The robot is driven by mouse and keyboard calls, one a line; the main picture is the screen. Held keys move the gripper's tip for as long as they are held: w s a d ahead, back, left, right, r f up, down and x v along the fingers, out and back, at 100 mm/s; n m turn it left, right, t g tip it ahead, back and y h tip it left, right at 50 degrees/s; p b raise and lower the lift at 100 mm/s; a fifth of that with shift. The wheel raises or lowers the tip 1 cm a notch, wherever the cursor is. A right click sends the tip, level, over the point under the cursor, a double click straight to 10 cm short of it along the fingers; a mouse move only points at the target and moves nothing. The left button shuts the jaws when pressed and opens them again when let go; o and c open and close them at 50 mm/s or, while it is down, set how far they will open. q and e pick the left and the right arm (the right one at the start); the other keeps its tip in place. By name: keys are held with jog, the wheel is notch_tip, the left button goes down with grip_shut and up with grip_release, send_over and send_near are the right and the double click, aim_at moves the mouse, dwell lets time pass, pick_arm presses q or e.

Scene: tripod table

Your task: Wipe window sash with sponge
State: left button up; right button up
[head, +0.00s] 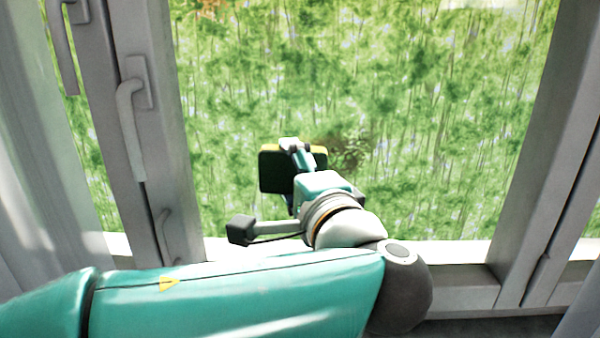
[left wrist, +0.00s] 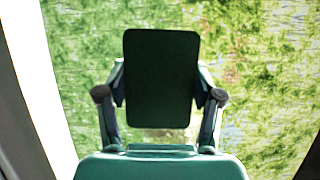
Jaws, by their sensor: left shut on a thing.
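The sponge (head: 273,172) is dark with a yellow edge and is held up in front of the window pane in the head view. In the left wrist view the sponge (left wrist: 162,80) is a dark upright rectangle between the two fingers. My left gripper (head: 298,158) is shut on it. The window sash (head: 150,130) is a grey frame around a large glass pane. I cannot tell whether the sponge touches the glass. A brownish smudge (head: 347,152) shows on the pane just right of the sponge. My right gripper is not in view.
A grey window handle (head: 130,125) sticks out of the left frame, with another handle (head: 64,50) further left. A pale curtain (head: 35,150) hangs at the far left. The sill (head: 450,287) runs below the pane. The space before the right of the pane is clear.

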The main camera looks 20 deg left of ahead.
pick_arm(q)
jog(key=shift+w+a, duration=0.2)
jog(key=shift+w, duration=0.6)
